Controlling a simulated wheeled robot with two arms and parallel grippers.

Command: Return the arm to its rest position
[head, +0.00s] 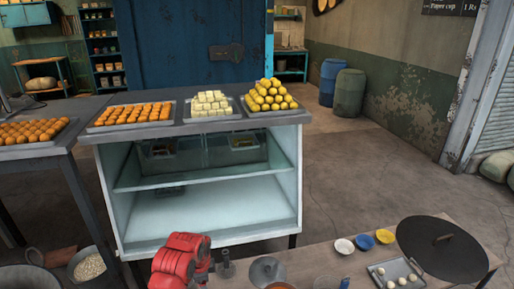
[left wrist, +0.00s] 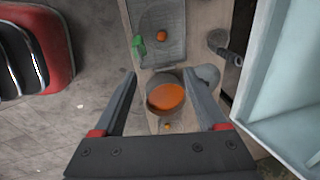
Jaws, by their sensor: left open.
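My left gripper (left wrist: 159,74) shows in the left wrist view with its two dark fingers spread apart and nothing between them. Below the fingers is a round pot of orange liquid (left wrist: 167,97) on a narrow table. Its depth below the fingertips is hard to judge. In the head view, a red part of my arm (head: 181,259) stands at the bottom, in front of the glass case; its fingers are not visible there. My right gripper is in neither view.
The glass display case (head: 205,205) stands close by, with sweets trays on top. The front table holds a dark round pan (head: 441,248), small bowls (head: 364,242) and a tray of white balls (head: 383,284). Another tray (left wrist: 160,50) lies beyond the pot. Open floor (head: 350,165) is at right.

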